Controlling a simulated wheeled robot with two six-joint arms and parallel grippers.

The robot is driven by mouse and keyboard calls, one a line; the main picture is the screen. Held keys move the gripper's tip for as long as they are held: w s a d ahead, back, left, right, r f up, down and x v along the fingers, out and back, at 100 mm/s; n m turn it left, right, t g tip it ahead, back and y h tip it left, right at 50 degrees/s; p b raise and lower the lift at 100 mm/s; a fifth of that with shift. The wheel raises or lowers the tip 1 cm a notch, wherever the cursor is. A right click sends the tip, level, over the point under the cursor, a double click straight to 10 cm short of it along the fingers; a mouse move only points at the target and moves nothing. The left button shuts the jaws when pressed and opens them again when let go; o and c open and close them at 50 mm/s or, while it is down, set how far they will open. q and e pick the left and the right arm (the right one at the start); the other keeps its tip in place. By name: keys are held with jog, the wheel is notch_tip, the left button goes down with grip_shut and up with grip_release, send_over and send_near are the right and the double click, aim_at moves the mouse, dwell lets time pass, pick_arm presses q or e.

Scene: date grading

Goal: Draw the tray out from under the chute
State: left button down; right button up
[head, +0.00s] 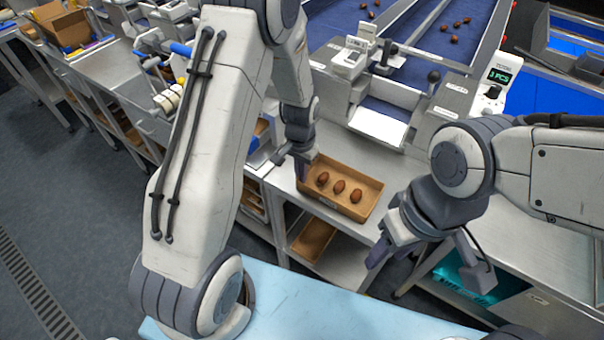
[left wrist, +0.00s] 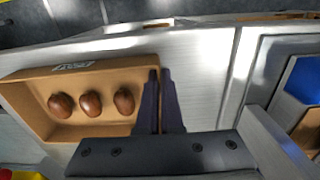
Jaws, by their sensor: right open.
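The tan tray (head: 366,207) sits on the steel bench in front of the pale chute (head: 378,126), with clear bench between them. Three brown dates lie in a row in it; the tray also shows in the left wrist view (left wrist: 30,105). My left gripper (head: 301,172) is at the tray's left end in the head view. In the left wrist view its two dark fingers (left wrist: 160,98) are close together, one on each side of the tray's end wall. My right gripper (head: 428,264) is open and empty, in front of the tray and to its right.
A counter display (head: 499,77) reads 3 PCS. Several dates lie on the blue belt (head: 425,30) behind the chute. Another tan tray (head: 313,240) lies on the shelf below the bench. Bare bench lies to the right of the tray.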

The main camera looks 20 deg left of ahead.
pick_arm(q)
jog(key=c, duration=1)
grip_release()
notch_tip(320, 180, up, 10)
jog(key=shift+r+b, duration=0.25)
jog(key=shift+b, duration=0.2)
